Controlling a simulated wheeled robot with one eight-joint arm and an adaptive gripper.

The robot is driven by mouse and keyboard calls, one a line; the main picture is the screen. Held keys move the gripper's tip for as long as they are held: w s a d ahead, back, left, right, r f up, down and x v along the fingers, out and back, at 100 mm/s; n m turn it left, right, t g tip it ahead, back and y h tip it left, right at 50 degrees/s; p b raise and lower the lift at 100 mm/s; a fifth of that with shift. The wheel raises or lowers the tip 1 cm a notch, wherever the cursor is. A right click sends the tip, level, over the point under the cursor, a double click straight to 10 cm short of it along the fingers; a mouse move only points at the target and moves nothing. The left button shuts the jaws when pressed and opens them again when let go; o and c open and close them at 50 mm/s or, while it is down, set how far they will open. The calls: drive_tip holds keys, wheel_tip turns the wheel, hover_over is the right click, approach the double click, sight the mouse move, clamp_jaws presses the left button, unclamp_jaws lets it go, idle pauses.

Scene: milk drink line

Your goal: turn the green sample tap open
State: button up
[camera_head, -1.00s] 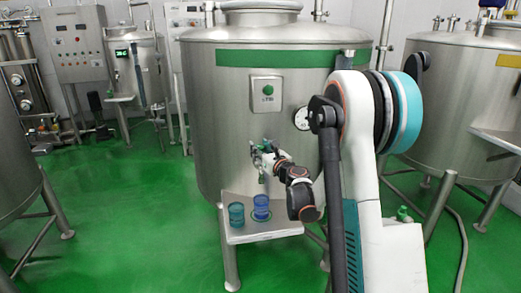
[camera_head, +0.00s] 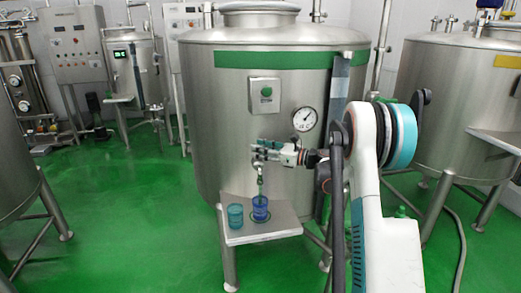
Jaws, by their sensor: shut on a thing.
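The steel tank with the green band (camera_head: 235,59) stands in front of me. The sample tap (camera_head: 261,180) is on its lower front, its spout pointing down above the blue cup (camera_head: 260,207). My gripper (camera_head: 257,150) is at the top of the tap, reaching in from the right, shut on the tap's handle. The fingers hide most of the handle, so its exact angle cannot be told.
A teal cup (camera_head: 235,215) stands left of the blue cup on a small steel shelf (camera_head: 280,226). A dial gauge (camera_head: 304,119) and a box with a green button (camera_head: 265,97) are on the tank above. The green floor at left is clear.

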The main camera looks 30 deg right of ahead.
drive_tip(key=shift+w+d+n+g+y, duration=0.1)
drive_tip(key=shift+d+n+g+y, duration=0.05)
drive_tip(key=shift+n+g+y, duration=1.15)
drive_tip(key=shift+g+y, duration=0.3)
drive_tip(key=o, duration=1.1)
drive_tip(key=v, duration=1.2)
